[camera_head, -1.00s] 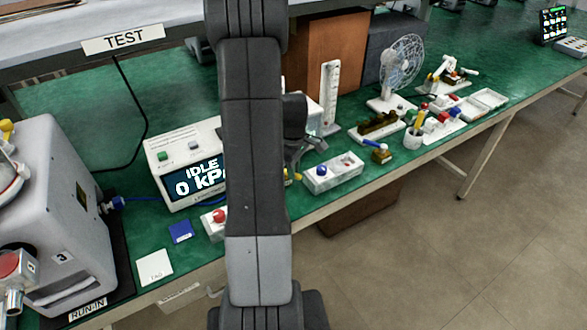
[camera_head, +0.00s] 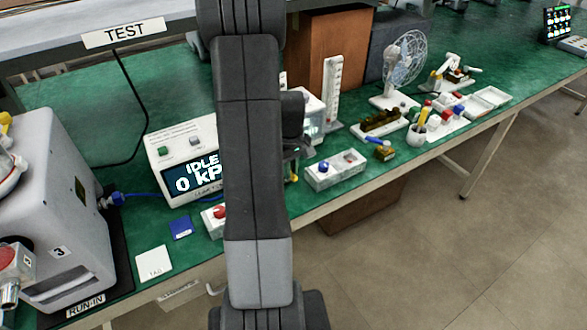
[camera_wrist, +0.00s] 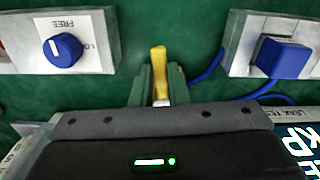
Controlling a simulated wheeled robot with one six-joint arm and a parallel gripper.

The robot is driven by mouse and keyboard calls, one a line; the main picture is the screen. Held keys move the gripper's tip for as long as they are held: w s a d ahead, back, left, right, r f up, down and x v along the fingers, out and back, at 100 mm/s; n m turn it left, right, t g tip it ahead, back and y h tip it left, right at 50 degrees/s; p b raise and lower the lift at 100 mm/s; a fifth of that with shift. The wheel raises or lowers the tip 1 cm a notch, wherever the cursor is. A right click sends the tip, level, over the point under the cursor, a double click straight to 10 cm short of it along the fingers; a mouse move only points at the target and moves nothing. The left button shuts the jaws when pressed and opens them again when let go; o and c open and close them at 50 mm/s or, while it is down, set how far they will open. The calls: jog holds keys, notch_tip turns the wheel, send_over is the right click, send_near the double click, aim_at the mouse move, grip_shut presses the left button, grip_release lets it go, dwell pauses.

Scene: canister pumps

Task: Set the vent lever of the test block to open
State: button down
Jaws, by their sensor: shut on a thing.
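In the wrist view a yellow lever (camera_wrist: 158,64) stands between the two green-grey fingers of my gripper (camera_wrist: 157,82), which is shut on it. A pale part shows below the yellow, between the fingers; the lever's base and any open or closed marking are hidden. In the head view my arm covers most of the gripper and the test block. Only a small yellow bit (camera_head: 293,178) shows beside the arm. The tester (camera_head: 183,160) reads "IDLE" and "0 kP", partly cut off by my arm.
In the wrist view a white box with a round blue knob (camera_wrist: 62,50) is left of the lever, and a box with a square blue knob (camera_wrist: 284,57) is right. A blue hose (camera_wrist: 207,70) runs close by. The fan (camera_head: 403,58) stands farther right on the green bench.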

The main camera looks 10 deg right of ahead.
jog(key=m, duration=0.1)
jog(key=a+m, duration=0.1)
jog(key=m, duration=0.1)
jog(key=shift+s+a+m+b, duration=0.15)
jog(key=shift+a+m+b, duration=0.15)
jog(key=shift+b, duration=0.05)
jog(key=shift+a+m, duration=0.35)
jog(key=shift+m, duration=0.55)
jog(key=shift+a+m, duration=0.35)
jog(key=shift+m, duration=0.55)
jog(key=c, duration=1.4)
grip_release()
jog(key=shift+b, duration=0.3)
notch_tip(320, 180, up, 14)
jog(key=shift+f, duration=0.1)
